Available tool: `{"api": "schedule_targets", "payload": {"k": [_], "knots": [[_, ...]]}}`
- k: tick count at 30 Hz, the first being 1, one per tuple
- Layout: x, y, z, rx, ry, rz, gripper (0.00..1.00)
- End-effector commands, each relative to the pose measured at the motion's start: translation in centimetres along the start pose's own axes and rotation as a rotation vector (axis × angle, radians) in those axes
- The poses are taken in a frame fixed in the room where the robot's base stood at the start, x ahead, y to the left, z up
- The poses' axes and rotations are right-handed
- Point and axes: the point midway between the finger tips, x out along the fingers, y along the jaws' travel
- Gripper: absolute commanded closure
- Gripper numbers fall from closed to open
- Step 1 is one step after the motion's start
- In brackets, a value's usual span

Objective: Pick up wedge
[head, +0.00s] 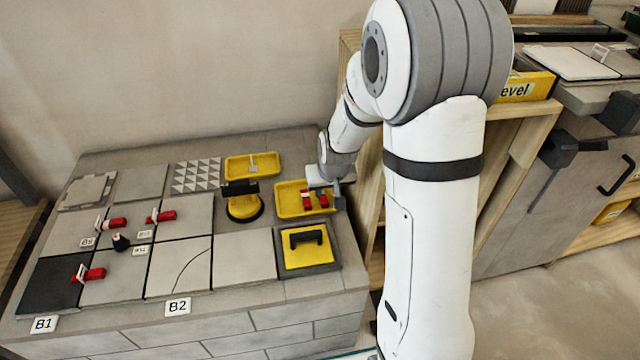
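Two red wedges (307,199) stand side by side in the right half of a yellow tray (288,205) at the right of the tiled bench. Other red wedges lie on the tiles at the left: one (115,223) at a white clip, one (165,216) to its right, and one (94,273) nearer the front edge. My gripper (328,186) is over the tray's right end, close to the two wedges. Its fingers are small and partly hidden by its own body, so I cannot tell their opening or any contact.
A second yellow tray (238,168) with a pale clip lies behind. A yellow and black round tool (243,203) stands left of the wedge tray. A yellow pad with a black handle (308,254) lies in front. A small dark object (120,242) sits among the left tiles.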

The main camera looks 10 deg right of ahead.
Motion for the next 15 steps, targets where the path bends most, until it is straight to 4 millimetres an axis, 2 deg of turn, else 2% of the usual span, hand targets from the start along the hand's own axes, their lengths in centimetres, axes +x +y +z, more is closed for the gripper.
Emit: {"api": "schedule_targets", "payload": {"k": [4,15], "knots": [[1.5,0.1,-0.7,-0.002,0.014,0.002,0.69],[5.3,0.2,-0.7,-0.002,0.016,0.002,0.69]]}}
